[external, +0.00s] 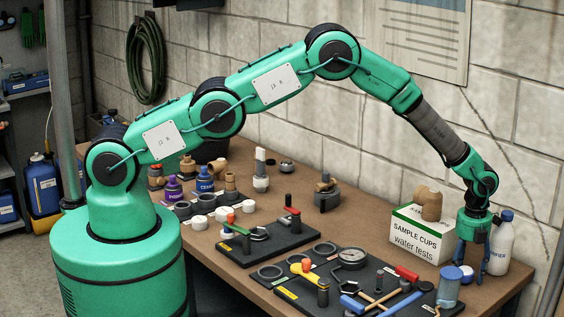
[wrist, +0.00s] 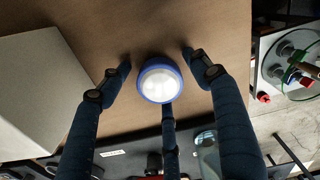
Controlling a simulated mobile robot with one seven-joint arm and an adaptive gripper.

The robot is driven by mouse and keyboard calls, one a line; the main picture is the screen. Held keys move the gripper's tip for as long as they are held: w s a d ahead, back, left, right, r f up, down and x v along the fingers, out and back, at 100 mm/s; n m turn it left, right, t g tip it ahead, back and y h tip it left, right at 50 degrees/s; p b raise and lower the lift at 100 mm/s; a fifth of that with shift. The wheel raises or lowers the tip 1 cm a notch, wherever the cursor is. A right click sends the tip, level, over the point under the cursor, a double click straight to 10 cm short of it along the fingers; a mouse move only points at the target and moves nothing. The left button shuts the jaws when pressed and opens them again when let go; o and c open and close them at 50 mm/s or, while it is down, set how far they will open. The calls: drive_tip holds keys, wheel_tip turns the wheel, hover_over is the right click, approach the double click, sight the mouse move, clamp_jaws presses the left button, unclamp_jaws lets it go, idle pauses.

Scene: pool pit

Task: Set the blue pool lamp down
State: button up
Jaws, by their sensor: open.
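The blue pool lamp (wrist: 160,80) is a round white dome with a blue rim, lying face up on the brown table top in the wrist view. It sits between the spread fingers of my gripper (wrist: 157,70), with brown table visible between it and the side fingers. In the external view the lamp (external: 466,273) is partly hidden by the fingers. My gripper (external: 472,266) points down there, open, at the right end of the table with its fingertips low near the surface. A third finger comes close to the lamp's near edge; whether it touches I cannot tell.
A sample cups box (external: 419,238) with a brown fitting on top stands left of my gripper. A white bottle (external: 500,243) stands close on its right. A blue-grey cylinder (external: 449,287) is in front, beside a dark tool mat (external: 290,293) with wrenches and a gauge.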

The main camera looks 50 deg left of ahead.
sight(465, 271)
drive_tip(key=shift+r, duration=0.15)
wheel_tip(465, 271, up, 12)
idle(0.7)
idle(0.5)
